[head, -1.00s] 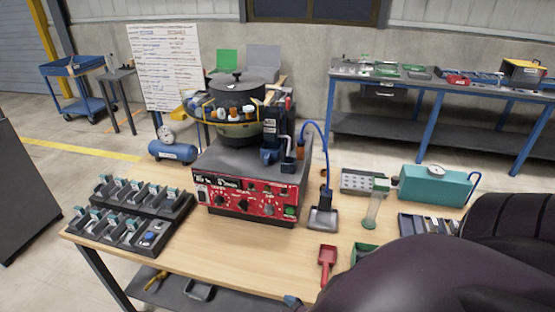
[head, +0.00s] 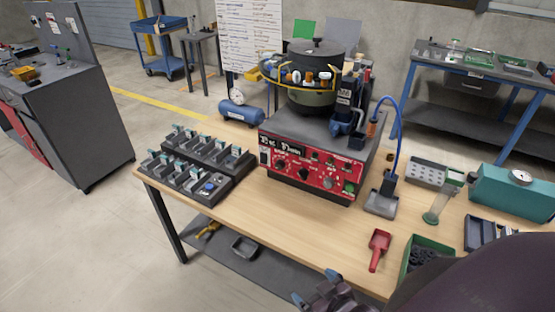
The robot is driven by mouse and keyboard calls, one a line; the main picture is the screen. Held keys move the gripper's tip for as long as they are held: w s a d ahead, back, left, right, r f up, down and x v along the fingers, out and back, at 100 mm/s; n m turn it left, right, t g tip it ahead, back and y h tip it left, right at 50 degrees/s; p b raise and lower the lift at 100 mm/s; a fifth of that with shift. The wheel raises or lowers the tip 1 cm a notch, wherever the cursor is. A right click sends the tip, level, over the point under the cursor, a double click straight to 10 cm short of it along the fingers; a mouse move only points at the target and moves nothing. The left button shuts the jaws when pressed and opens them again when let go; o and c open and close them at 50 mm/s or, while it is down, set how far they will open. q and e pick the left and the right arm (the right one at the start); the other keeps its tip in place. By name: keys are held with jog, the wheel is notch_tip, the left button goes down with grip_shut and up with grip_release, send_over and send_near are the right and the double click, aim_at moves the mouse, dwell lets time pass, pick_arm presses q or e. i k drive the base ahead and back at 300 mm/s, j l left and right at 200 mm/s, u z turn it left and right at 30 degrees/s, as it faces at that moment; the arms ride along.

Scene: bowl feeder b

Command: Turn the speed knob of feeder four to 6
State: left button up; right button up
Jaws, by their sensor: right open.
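The bowl feeder stands on the wooden table, with a red control panel (head: 316,156) on its grey base. Black knobs, one of them the middle knob (head: 304,173), a grey knob (head: 328,183) and a green button (head: 350,188) sit along the panel. The panel's lettering and dial marks are too small to read, so I cannot tell which feeder or setting this is. The dark bowl (head: 315,62) sits on top. My right gripper (head: 316,288) is open at the bottom edge, in front of the table and apart from the feeder. My left gripper is out of view.
A black rack (head: 225,187) with several small parts lies left of the feeder. A red scoop (head: 378,250), a green bin (head: 425,246) and a teal tank (head: 505,190) are to the right. Bare tabletop lies in front of the panel.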

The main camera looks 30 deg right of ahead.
aim_at(280, 164)
jog(key=i+z, duration=0.1)
jog(key=z, duration=0.5)
jog(key=i+j+z, duration=0.15)
jog(key=j+z, duration=0.2)
jog(key=i+j+z, duration=0.15)
jog(key=j+z, duration=0.2)
jog(key=i+j+z, duration=0.1)
jog(key=j, duration=0.3)
jog(key=j+z, duration=0.15)
jog(key=j, duration=0.3)
jog(key=i+j, duration=0.1)
jog(key=j, duration=0.35)
jog(key=i+j, duration=0.1)
jog(key=j, duration=0.35)
jog(key=i+j, duration=0.15)
jog(key=j, duration=0.35)
